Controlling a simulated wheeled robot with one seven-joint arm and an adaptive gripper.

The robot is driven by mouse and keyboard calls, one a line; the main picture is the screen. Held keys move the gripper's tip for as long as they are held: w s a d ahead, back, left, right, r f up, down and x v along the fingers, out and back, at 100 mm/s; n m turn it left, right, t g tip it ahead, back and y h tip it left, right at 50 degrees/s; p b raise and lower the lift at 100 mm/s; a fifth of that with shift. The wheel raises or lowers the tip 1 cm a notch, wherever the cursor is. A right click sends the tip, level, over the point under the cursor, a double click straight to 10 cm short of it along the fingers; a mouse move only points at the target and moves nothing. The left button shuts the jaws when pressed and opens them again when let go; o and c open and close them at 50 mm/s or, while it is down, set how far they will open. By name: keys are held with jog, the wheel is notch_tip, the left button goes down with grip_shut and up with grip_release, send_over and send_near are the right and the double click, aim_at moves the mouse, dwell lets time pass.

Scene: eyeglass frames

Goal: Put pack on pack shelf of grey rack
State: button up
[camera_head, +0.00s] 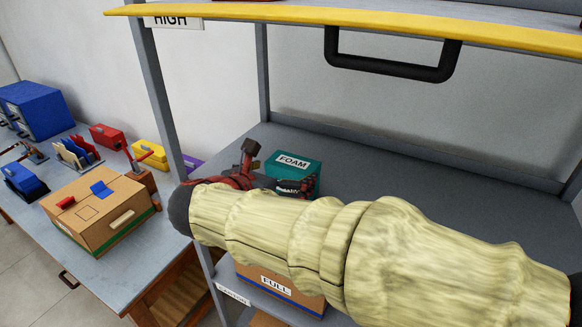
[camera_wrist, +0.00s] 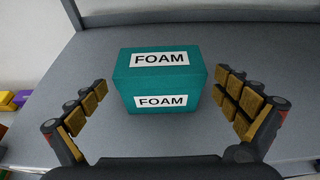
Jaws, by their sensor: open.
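The pack is a teal box labelled FOAM (camera_head: 300,180), standing on a grey shelf of the grey rack (camera_head: 420,190). In the wrist view the pack (camera_wrist: 150,82) stands upright between and slightly beyond the fingers of my gripper (camera_wrist: 165,110). The fingers are spread wide, with a gap to the box on both sides. In the head view my gripper (camera_head: 275,170) is at the pack's left and near side, and my padded arm hides part of the shelf and the pack's lower front.
A yellow-edged upper shelf (camera_head: 300,14) with a black handle (camera_head: 390,68) overhangs the pack. A cardboard box labelled FULL (camera_head: 275,284) sits on a lower level. A bench (camera_head: 120,260) at left carries a cardboard box (camera_head: 100,212) and coloured items. The shelf right of the pack is clear.

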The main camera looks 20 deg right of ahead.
jog(key=p+v, duration=0.1)
jog(key=v, duration=0.6)
dwell(0.4)
